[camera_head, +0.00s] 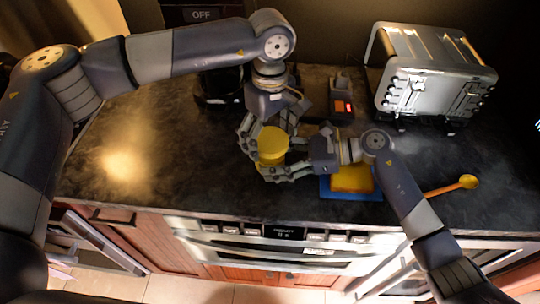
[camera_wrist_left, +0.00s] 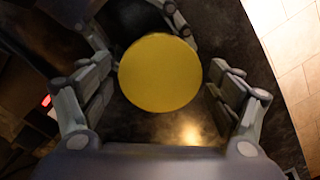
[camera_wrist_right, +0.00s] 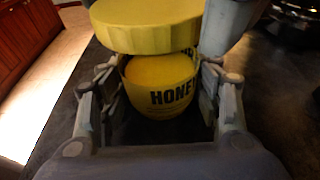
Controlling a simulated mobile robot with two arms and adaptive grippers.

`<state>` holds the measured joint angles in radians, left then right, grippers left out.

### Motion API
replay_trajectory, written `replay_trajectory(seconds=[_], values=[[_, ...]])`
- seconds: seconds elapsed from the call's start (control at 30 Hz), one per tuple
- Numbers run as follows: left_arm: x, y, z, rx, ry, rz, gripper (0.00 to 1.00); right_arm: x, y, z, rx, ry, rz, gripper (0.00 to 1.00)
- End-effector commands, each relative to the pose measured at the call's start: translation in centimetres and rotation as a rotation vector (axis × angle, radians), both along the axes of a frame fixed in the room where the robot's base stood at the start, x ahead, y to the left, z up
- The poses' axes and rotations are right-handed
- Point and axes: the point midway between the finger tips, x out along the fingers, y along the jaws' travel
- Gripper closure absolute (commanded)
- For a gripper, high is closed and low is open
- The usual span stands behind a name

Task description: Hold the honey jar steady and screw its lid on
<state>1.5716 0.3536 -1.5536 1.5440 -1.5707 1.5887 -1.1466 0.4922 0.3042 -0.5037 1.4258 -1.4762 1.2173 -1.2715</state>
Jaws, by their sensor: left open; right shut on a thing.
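The honey jar (camera_wrist_right: 172,97), yellow with a dark "HONEY" label, stands upright over the counter. My right gripper (camera_wrist_right: 160,92) is shut around its body, one finger on each side. The round yellow lid (camera_wrist_left: 160,72) is over the jar's top; it also shows in the head view (camera_head: 272,141) and across the top of the right wrist view (camera_wrist_right: 147,32). I cannot tell how firmly it is seated. My left gripper (camera_wrist_left: 160,80) is open above the lid, its fingers spread on both sides with gaps to the rim. The head view partly hides the jar behind my fingers.
A blue board (camera_head: 350,194) with a yellow-orange block (camera_head: 352,178) lies right of the jar. A silver toaster (camera_head: 435,85) stands at the back right. The counter's left part (camera_head: 130,160) is clear.

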Motion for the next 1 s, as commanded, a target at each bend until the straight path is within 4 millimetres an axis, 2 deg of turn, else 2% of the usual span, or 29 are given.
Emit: replay_trajectory(seconds=[0.07,0.1,0.3,0.53,0.8,1.0], values=[[-0.01,-0.01,-0.01,0.000,0.000,-0.001,0.17,-0.04,-0.01,-0.09,-0.001,0.001,0.001,0.84],[-0.01,-0.01,-0.01,0.000,0.000,-0.002,0.21,-0.04,-0.01,-0.09,-0.001,0.001,0.001,0.84],[0.00,-0.01,-0.01,0.000,0.000,-0.003,0.65,-0.04,-0.01,-0.09,-0.001,0.001,0.001,0.84],[-0.02,-0.02,-0.05,-0.001,0.001,-0.049,0.65,-0.05,0.01,-0.09,-0.001,0.001,0.001,0.84],[-0.04,-0.06,-0.07,-0.001,0.002,-0.359,0.65,-0.06,0.02,-0.08,-0.001,0.002,0.002,0.84],[-0.04,-0.04,-0.08,-0.001,0.001,-0.453,0.65,-0.06,0.02,-0.07,0.000,0.002,0.002,0.84]])
